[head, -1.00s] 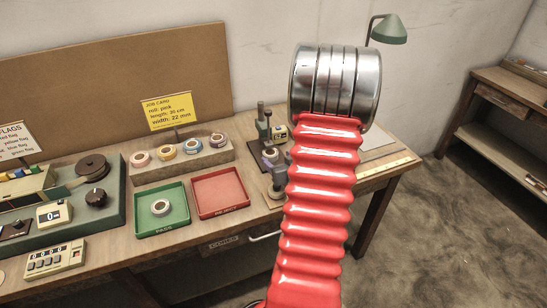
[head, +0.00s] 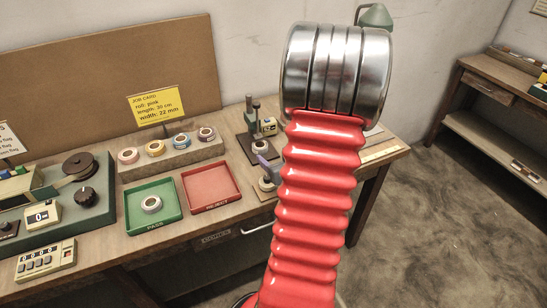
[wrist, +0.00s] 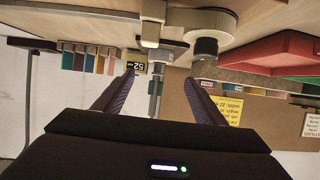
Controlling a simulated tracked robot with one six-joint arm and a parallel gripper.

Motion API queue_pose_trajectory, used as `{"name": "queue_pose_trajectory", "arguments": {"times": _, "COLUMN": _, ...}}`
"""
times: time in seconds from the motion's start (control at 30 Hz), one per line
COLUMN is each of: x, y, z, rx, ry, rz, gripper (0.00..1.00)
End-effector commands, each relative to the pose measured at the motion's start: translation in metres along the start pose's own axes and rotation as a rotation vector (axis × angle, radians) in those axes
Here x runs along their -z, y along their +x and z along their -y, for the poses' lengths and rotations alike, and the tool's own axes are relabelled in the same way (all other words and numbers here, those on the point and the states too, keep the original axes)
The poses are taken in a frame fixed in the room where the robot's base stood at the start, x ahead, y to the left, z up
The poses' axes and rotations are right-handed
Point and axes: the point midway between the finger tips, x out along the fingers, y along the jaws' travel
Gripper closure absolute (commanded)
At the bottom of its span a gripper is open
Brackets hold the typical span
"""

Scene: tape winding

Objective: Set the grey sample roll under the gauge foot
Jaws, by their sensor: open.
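The gauge (head: 249,115), a dark upright post with a small display (head: 268,126), stands at the back right of the bench. A small grey roll (head: 259,144) lies on its base, beside or under the foot; I cannot tell if the foot touches it. In the wrist view, which is upside down, the gauge display (wrist: 160,68) shows beyond the fingertips. My gripper (wrist: 160,79) is open, with nothing between its fingers. In the head view its purple fingers (head: 263,161) show just in front of the gauge; my red-sleeved arm hides the rest.
A knobbed grey fixture (head: 267,184) stands close in front of my fingers. A red tray (head: 225,190) and a green tray (head: 135,212) holding a pale roll (head: 151,203) lie to the left. Several rolls sit on a wooden rack (head: 150,170) behind them.

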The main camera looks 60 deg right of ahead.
Motion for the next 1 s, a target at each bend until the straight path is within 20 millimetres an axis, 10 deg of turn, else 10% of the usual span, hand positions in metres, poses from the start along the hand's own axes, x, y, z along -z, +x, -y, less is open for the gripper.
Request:
{"name": "queue_pose_trajectory", "arguments": {"times": 0.53, "x": 0.013, "y": 0.004, "z": 0.014, "rx": -0.005, "ry": -0.039, "rz": 0.030, "gripper": 0.36}}
{"name": "queue_pose_trajectory", "arguments": {"times": 1.0, "x": 0.078, "y": -0.015, "z": 0.114, "rx": -0.032, "ry": -0.197, "rz": 0.201, "gripper": 0.36}}
